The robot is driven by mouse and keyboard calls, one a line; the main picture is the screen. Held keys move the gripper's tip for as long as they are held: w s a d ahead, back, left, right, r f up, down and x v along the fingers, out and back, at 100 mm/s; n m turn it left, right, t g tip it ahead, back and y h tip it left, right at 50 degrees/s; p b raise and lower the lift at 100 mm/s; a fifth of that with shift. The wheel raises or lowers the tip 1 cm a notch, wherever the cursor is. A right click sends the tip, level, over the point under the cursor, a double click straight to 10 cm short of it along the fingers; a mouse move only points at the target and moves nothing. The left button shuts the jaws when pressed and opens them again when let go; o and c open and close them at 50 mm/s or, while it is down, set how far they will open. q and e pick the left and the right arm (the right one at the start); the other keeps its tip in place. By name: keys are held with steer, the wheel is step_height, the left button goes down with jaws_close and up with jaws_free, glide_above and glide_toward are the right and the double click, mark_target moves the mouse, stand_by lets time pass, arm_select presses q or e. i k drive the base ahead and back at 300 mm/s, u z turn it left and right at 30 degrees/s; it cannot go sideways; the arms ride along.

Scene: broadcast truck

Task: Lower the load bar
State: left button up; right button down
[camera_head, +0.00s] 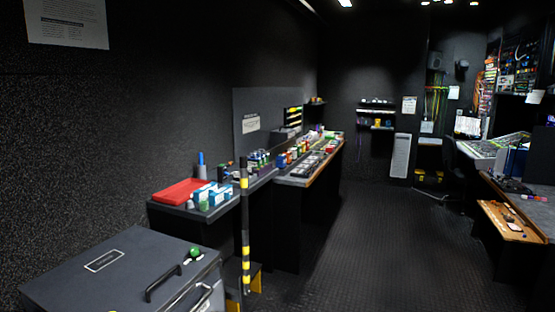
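An upright black bar with yellow bands (245,225), which looks like the load bar, stands left of the picture's middle in the head view. It rises in front of a dark counter, and its top reaches just above the counter's surface. Yellow parts (256,277) show beside its lower end. I cannot tell how the bar is held or hinged. Neither of my grippers shows in this view.
A dark case (120,270) with a black handle and green knob fills the lower left. The counter (230,206) carries a red tray (181,191) and small boxes. Open floor (370,245) lies to the right. A wooden-topped desk (515,222) stands at the right edge.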

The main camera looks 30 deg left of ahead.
mark_target(244, 210)
steer(key=u, duration=0.35)
steer(key=i, duration=0.9)
steer(key=u, duration=0.75)
